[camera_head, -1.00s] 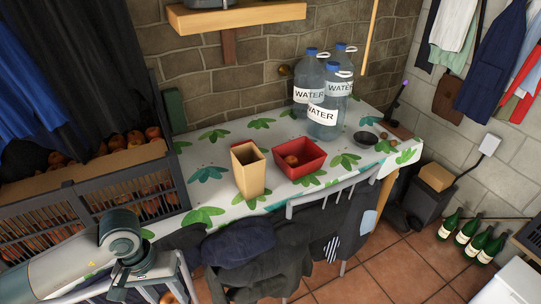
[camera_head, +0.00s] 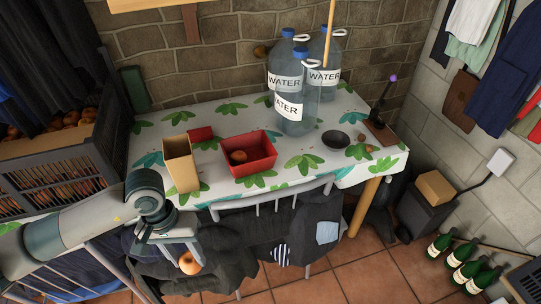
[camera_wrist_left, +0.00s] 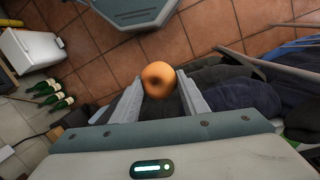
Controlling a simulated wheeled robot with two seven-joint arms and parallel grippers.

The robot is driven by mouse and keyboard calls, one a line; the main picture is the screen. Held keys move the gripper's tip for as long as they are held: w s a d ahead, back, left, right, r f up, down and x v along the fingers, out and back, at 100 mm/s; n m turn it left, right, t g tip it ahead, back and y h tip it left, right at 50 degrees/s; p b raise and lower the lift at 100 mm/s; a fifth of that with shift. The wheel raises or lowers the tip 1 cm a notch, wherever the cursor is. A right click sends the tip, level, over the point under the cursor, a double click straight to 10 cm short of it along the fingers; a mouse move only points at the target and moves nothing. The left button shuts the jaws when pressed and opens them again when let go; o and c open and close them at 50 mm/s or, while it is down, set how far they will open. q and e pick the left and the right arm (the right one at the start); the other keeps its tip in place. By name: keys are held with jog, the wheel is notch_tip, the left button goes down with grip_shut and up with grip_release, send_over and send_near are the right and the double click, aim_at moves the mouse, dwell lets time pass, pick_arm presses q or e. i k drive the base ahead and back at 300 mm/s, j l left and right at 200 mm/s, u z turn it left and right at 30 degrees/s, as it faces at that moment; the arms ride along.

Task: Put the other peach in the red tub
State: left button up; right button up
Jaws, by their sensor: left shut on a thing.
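The red tub (camera_head: 262,170) stands on the table with one peach (camera_head: 238,157) inside it. My left gripper (camera_head: 186,258) is shut on another peach (camera_head: 190,263), in front of the table and below its top, near the chair with dark clothes. In the left wrist view the held peach (camera_wrist_left: 158,78) sits between the two fingertips of my left gripper (camera_wrist_left: 160,88). The tub is up and to the right of the gripper in the head view. My right gripper is not in view.
A tan box (camera_head: 181,165) stands left of the tub, with a small red thing (camera_head: 200,134) behind it. Water bottles (camera_head: 297,107) and a dark bowl (camera_head: 335,139) stand to the right. The chair's backrest (camera_head: 272,196) runs along the table's front edge. A crate of fruit (camera_head: 62,180) is at left.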

aim_at(248, 155)
jog(key=l, duration=0.3)
jog(key=i+l, duration=0.1)
jog(key=l, duration=0.2)
jog(key=i, duration=1)
